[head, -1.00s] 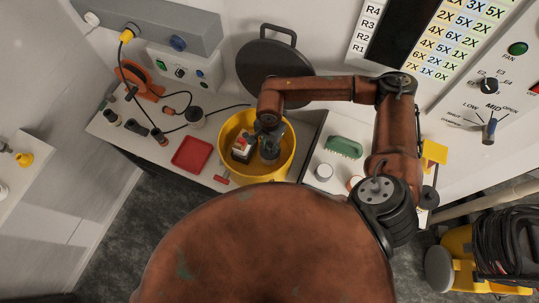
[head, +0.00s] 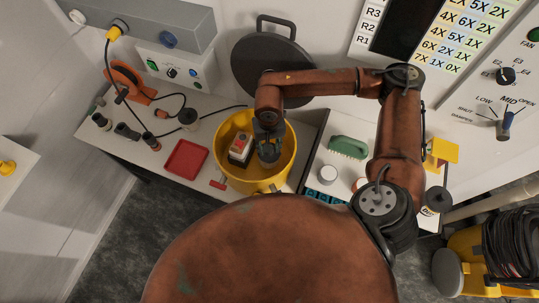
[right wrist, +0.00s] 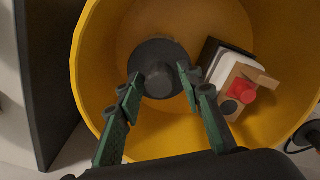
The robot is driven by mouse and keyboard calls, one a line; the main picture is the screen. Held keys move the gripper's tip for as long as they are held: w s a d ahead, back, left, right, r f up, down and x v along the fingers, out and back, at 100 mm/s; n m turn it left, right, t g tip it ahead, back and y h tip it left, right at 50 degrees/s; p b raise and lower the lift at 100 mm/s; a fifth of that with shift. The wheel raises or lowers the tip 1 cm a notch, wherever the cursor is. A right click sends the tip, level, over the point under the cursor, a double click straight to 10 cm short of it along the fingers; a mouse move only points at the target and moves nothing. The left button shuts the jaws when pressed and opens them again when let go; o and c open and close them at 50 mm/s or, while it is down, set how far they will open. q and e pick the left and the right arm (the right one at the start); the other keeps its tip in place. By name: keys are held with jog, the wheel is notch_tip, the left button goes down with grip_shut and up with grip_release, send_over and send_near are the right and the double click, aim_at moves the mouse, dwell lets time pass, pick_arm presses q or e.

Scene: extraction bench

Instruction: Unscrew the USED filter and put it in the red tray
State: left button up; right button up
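My right gripper (head: 268,152) reaches down into the yellow bucket (head: 288,172). In the right wrist view its two green fingers (right wrist: 158,80) are spread to either side of the hub of a dark round part (right wrist: 158,62). I cannot tell whether the fingertips touch it. No USED label is readable, so I cannot confirm that this part is the filter. The red tray (head: 187,158) lies empty left of the bucket. My left gripper is out of view.
A round black lid (head: 272,65) stands behind the bucket. A small red T-shaped piece (head: 218,184) lies between tray and bucket. A green brush (head: 348,147) and a white round jar (head: 328,174) are right of it. Dark cylinders (head: 102,122) stand far left.

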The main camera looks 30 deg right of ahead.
jog(key=o, duration=0.4)
jog(key=shift+c, duration=0.2)
jog(key=shift+s, duration=0.1)
